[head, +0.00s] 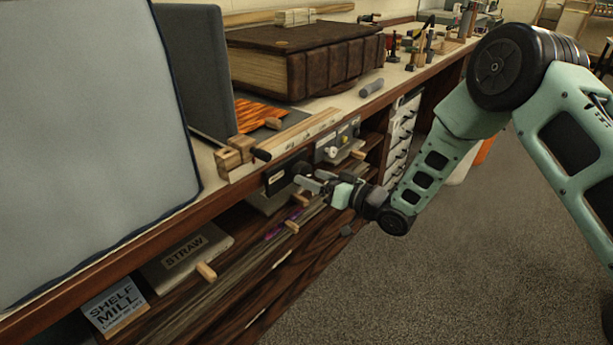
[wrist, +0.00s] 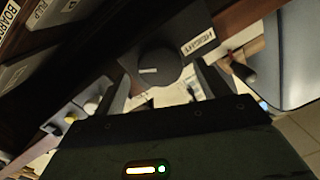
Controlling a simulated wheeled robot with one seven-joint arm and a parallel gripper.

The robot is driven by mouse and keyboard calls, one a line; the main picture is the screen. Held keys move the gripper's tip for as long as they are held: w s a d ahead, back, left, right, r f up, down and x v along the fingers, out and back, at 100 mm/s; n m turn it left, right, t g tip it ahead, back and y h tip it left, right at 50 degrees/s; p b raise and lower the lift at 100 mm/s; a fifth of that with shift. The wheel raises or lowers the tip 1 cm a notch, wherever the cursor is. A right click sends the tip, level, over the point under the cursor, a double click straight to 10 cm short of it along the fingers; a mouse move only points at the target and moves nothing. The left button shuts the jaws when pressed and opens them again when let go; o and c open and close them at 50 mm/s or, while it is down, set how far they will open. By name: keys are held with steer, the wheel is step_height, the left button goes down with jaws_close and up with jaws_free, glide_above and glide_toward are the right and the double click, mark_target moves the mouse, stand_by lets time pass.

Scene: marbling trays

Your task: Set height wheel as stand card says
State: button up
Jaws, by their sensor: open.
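The height wheel (wrist: 158,66) is a dark round knob with a short pale mark on its face. It sits on a dark box (wrist: 185,35) with a white label that appears upside down and seems to read HEIGHT. In the head view the box (head: 277,181) is on the bench front, and the wheel (head: 301,169) is partly hidden by my gripper. My gripper (head: 318,181) is open in front of the wheel. In the wrist view its fingers (wrist: 165,88) stand on either side of the wheel; contact cannot be told. I cannot identify the stand card for sure.
A SHELF MILL card (head: 115,306) stands at lower left beside a STRAW board (head: 187,251). A grey control panel (head: 337,142) with small knobs is right of the wheel. Wooden pegs (head: 206,271) stick out below.

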steer(key=shift+x, duration=1.4)
steer(key=shift+c, duration=0.3)
steer(key=c, duration=0.9)
steer(key=shift+f+n+b, duration=0.1)
steer(key=shift+n+b, duration=0.2)
steer(key=shift+n, duration=0.1)
steer(key=n+b, duration=0.2)
steer(key=n, duration=0.1)
steer(key=shift+n, duration=0.3)
steer(key=n+h+b, duration=0.1)
steer(key=n+b, duration=0.2)
steer(key=n, duration=0.2)
steer(key=shift+s+b, duration=0.1)
steer(key=shift+b, duration=0.2)
